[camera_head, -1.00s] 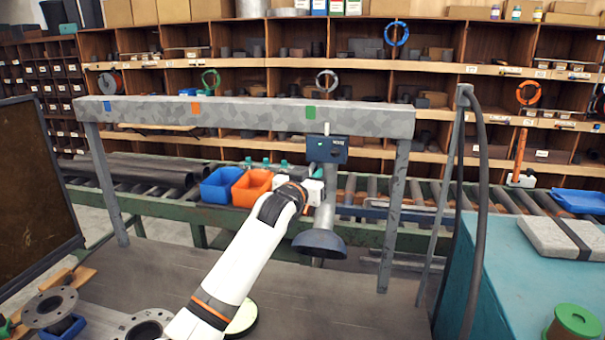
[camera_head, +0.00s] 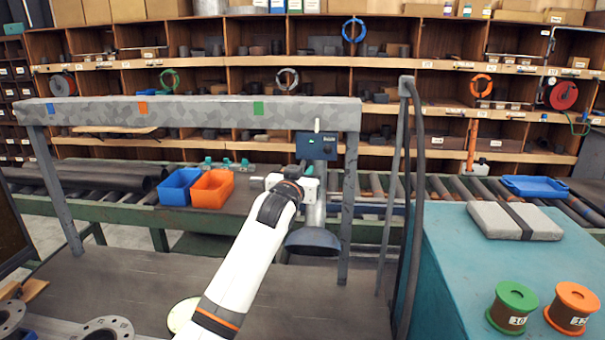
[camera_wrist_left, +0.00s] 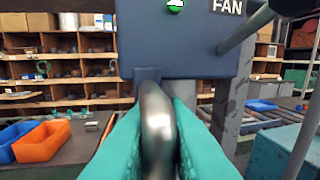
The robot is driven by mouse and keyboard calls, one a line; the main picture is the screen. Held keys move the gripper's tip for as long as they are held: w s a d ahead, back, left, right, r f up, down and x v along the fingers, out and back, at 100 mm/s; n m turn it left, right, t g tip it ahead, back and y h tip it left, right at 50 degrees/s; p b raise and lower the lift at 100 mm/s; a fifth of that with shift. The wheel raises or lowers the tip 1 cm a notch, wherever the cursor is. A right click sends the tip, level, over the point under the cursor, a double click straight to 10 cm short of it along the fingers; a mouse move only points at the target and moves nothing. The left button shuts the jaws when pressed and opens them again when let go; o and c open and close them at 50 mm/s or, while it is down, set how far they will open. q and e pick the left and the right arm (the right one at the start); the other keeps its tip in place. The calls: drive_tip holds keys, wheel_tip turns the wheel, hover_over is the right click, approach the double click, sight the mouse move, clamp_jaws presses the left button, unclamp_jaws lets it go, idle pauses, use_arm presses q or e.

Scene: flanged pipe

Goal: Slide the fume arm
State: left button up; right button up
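The fume arm hangs from the grey overhead beam (camera_head: 200,113). It has a dark blue box (camera_head: 316,146) marked FAN, a grey tube and a dark hood (camera_head: 312,241). The beam carries blue, orange and green marks (camera_head: 258,108); the box hangs right of the green one, near the beam's right end. My left gripper (camera_head: 309,186) is at the tube just below the box. In the left wrist view its teal fingers are closed on both sides of a shiny metal handle (camera_wrist_left: 157,125) under the box (camera_wrist_left: 185,40), where a green light shows. My right gripper is out of view.
Blue (camera_head: 180,186) and orange (camera_head: 212,188) bins stand left of the arm. The beam's right post (camera_head: 348,215) and a stand with a dark hose (camera_head: 412,200) are close on the right. A teal bench (camera_head: 450,270) holds spools. Flanges lie at lower left.

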use_arm(q)
drive_tip(key=shift+o, duration=1.8)
drive_tip(key=shift+d, duration=0.15)
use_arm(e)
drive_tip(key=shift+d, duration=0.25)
use_arm(q)
drive_tip(key=shift+s+a, duration=0.25)
drive_tip(key=shift+s, duration=0.25)
drive_tip(key=b+v, duration=0.3)
drive_tip(key=v, duration=0.7)
drive_tip(key=shift+s, duration=0.4)
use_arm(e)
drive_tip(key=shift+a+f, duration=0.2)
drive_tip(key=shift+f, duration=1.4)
